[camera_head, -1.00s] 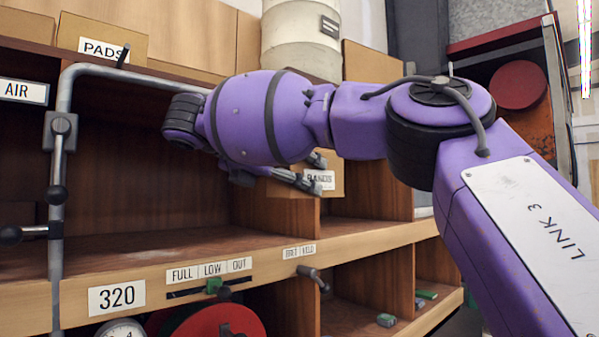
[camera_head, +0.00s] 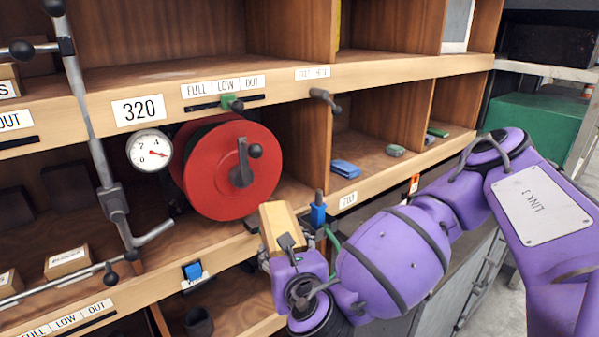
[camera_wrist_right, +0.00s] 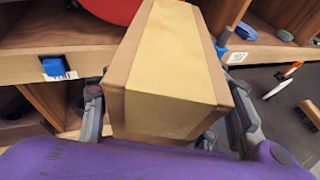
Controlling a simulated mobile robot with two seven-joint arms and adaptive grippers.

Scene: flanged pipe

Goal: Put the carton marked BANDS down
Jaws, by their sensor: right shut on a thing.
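My right gripper (camera_head: 287,250) is shut on a tan carton (camera_head: 281,222) with a lighter strip along it. The carton is held tilted in front of the shelf edge, just right of and below the red reel. In the right wrist view the carton (camera_wrist_right: 168,75) fills the middle, between the two fingers of my right gripper (camera_wrist_right: 170,112). The BANDS marking is not visible on the faces shown now. I cannot tell whether the carton touches the shelf edge behind it. My left gripper is not in view.
A large red reel (camera_head: 228,175) with a crank and a gauge (camera_head: 149,150) occupy the middle compartment. A blue knob (camera_head: 318,214) stands close right of the carton. Bent grey piping (camera_head: 92,130) crosses the left.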

